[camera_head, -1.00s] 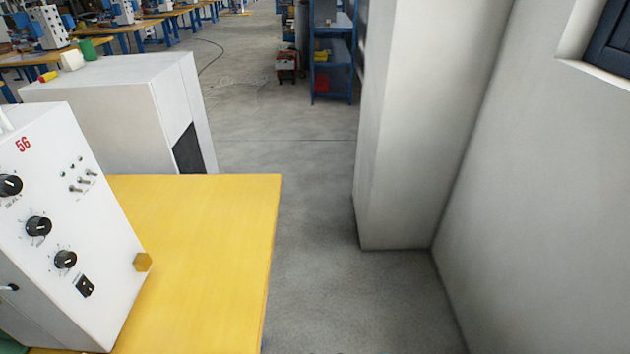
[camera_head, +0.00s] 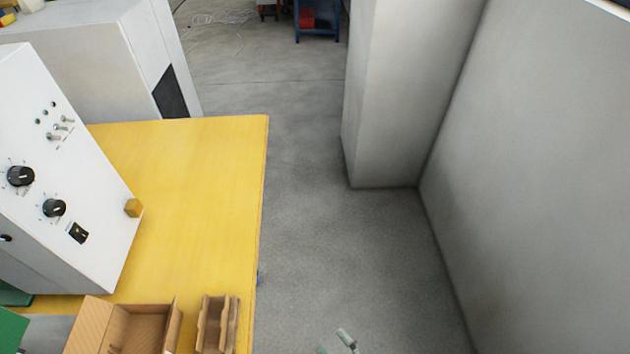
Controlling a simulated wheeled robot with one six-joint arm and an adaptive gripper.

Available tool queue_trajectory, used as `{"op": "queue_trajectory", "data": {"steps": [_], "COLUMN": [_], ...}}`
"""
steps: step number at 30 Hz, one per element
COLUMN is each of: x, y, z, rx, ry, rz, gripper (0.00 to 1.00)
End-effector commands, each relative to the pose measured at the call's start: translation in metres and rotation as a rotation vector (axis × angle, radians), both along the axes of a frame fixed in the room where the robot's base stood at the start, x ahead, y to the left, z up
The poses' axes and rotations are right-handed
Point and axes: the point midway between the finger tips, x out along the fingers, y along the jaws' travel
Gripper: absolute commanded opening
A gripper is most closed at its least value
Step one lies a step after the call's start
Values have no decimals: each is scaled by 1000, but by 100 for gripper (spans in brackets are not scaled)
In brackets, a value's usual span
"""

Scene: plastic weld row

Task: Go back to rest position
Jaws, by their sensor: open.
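Only the tips of my gripper (camera_head: 336,344) show, at the bottom edge right of the table. They are small, grey-green and apart, with nothing seen between them. They are over the grey floor, clear of the yellow table (camera_head: 200,190). The rest of my arm is out of view.
On the table stand a white control box (camera_head: 60,160) with knobs, an open cardboard box (camera_head: 92,325) and a smaller cardboard holder (camera_head: 233,325). A white cabinet (camera_head: 90,65) is behind. A pillar (camera_head: 395,90) and wall (camera_head: 540,170) bound the right. The floor (camera_head: 310,220) between is clear.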

Motion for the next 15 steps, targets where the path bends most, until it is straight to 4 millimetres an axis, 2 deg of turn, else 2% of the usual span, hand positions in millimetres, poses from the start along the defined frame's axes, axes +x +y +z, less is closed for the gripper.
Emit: {"op": "queue_trajectory", "data": {"steps": [1,15], "x": [-14,-110], "y": [-9,-95], "z": [9,97], "rx": [19,217], "ry": [23,293], "rz": [-48,-437], "gripper": [61,61]}}
